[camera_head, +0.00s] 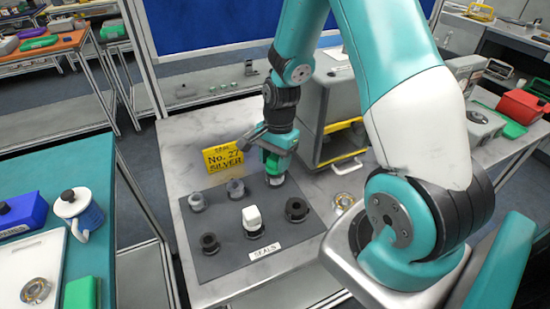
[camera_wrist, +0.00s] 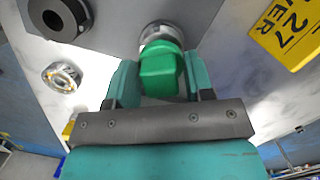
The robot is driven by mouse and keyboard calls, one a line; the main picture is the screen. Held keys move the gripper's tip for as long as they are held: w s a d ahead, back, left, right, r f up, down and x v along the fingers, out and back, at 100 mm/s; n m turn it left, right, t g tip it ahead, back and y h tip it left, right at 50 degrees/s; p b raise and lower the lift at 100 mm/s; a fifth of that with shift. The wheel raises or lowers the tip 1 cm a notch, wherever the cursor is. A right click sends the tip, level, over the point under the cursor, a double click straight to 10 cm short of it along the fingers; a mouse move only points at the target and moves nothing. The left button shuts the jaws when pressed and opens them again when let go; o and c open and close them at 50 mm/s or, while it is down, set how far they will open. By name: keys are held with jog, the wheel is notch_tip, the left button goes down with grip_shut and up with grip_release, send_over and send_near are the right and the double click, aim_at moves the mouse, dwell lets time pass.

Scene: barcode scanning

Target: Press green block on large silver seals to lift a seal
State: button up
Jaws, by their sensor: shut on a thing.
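My gripper (camera_head: 277,163) is shut on the green block (camera_wrist: 162,70), which points down at the back right of the dark mat (camera_head: 228,235). A silver seal (camera_wrist: 158,32) shows right at the block's far end in the wrist view. I cannot tell whether they touch or a small gap is left; in the head view my gripper mostly hides this spot. Two more silver-grey seals, one at the left (camera_head: 197,202) and one at the back middle (camera_head: 235,189), stand on the mat.
Black seals stand on the mat at front left (camera_head: 210,243) and right (camera_head: 297,209). A yellow "No. 27 SILVER" sign (camera_head: 223,157) stands behind. A metal ring (camera_head: 344,200) lies right of the mat. A grey machine (camera_head: 337,105) stands behind.

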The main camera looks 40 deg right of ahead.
jog(key=shift+s+f+b, duration=0.1)
jog(key=shift+f+b, duration=0.3)
jog(key=shift+f, duration=0.45)
dwell(2.0)
jog(key=shift+r+p, duration=3.25)
jog(key=shift+r, duration=0.4)
jog(key=shift+f, duration=0.1)
